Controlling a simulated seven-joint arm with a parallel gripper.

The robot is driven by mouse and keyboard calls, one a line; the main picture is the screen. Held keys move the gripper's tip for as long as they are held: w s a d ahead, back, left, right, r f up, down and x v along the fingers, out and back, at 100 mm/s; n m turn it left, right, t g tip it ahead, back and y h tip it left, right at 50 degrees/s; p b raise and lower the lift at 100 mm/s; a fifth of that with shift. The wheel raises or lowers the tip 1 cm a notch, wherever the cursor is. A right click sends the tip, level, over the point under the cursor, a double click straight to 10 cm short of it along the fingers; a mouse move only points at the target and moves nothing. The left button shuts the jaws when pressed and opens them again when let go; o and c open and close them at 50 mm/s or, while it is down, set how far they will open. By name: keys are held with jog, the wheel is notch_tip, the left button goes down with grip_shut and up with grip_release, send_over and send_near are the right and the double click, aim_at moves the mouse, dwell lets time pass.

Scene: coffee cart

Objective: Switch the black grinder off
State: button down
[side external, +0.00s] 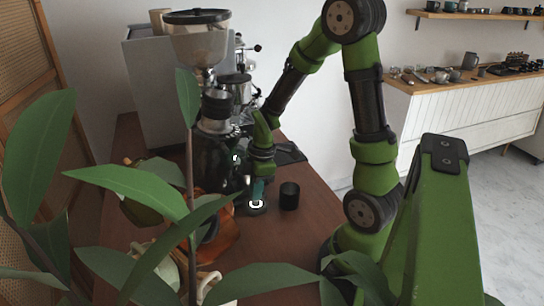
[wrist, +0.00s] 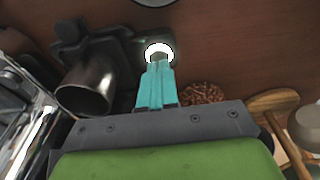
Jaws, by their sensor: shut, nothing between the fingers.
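The black grinder (side external: 212,155) stands on the brown cart top, with a wide hopper (side external: 198,38) above it; leaves partly cover it. A white lit ring (side external: 256,203) shows low in front of it, apparently on its base. The ring also shows in the wrist view (wrist: 158,45), just beyond my fingertips. My gripper (side external: 257,191) points down at the ring, with its teal fingers (wrist: 157,66) together and empty. The tips overlap the ring's near edge in the wrist view; I cannot tell whether they touch it. A small greenish light (side external: 236,157) glows on the grinder body.
A dark cup (side external: 289,195) stands right of my gripper. A metal cup (wrist: 88,88) is close on the left in the wrist view. Coffee beans (wrist: 203,92) and a wooden utensil (wrist: 278,104) lie to the right. Plant leaves (side external: 130,190) block the foreground.

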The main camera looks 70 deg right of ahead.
aim_at(257, 202)
jog(key=shift+f, duration=0.7)
dwell(0.6)
jog(key=shift+r, duration=2.8)
jog(key=shift+s+a+f+m, duration=0.1)
jog(key=shift+s+m, duration=0.1)
jog(key=shift+m, duration=1)
jog(key=s+a+r+m+t, duration=0.2)
jog(key=a+r+m, duration=0.3)
jog(key=r, duration=0.3)
jog(key=s+a+r+m+t, duration=0.3)
jog(key=a+r+m+t, duration=0.1)
jog(key=a+r, duration=0.3)
jog(key=shift+a+r+m+y, duration=0.4)
jog(key=shift+r+m, duration=0.2)
jog(key=shift+m, duration=0.2)
